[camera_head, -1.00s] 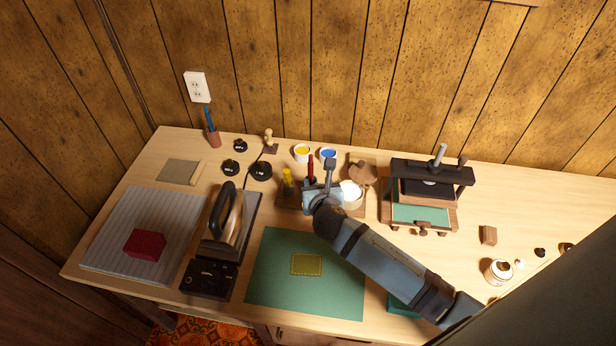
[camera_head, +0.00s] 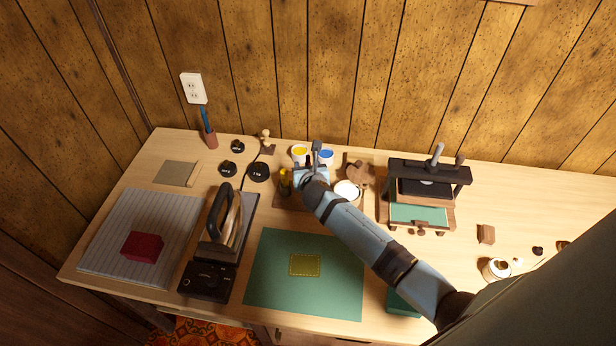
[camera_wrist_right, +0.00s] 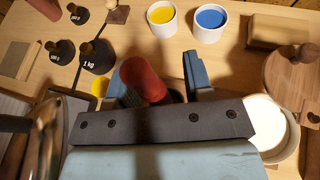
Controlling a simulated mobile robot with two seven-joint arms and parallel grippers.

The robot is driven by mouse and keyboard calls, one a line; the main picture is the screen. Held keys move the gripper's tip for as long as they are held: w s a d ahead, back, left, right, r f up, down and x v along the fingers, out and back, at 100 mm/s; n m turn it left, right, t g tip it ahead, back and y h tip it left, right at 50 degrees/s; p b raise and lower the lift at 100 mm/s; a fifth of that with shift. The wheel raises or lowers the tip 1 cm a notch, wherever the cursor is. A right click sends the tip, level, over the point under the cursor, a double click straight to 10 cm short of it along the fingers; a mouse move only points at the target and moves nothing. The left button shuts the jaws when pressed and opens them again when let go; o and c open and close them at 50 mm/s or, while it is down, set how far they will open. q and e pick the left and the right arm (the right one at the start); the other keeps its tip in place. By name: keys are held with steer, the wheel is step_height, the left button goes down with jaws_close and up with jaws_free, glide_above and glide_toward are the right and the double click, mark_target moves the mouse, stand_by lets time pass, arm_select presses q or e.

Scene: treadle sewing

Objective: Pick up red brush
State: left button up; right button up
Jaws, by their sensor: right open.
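The red brush (camera_wrist_right: 142,80) stands with its rounded red handle end up, seen from above in the right wrist view. My right gripper (camera_wrist_right: 157,77) is open, with one blue finger on each side of the handle. The handle is closer to the left finger; I cannot tell whether it touches. The brush's lower part is hidden behind the gripper body. In the head view my right gripper (camera_head: 312,168) is over the brush holder area and hides most of the brush. My left gripper is not in view.
A yellow paint cup (camera_head: 300,151) and a blue paint cup (camera_head: 326,156) stand just behind. A white bowl (camera_head: 346,190) is to the right, black weights (camera_head: 258,171) to the left. An iron (camera_head: 222,222) and green mat (camera_head: 335,281) are in front. A press (camera_head: 425,185) stands right.

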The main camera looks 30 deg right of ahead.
jaws_close()
steer(key=shift+r, duration=0.15)
step_height(320, 180, up, 20)
steer(key=p, duration=0.1)
stand_by(0.6)
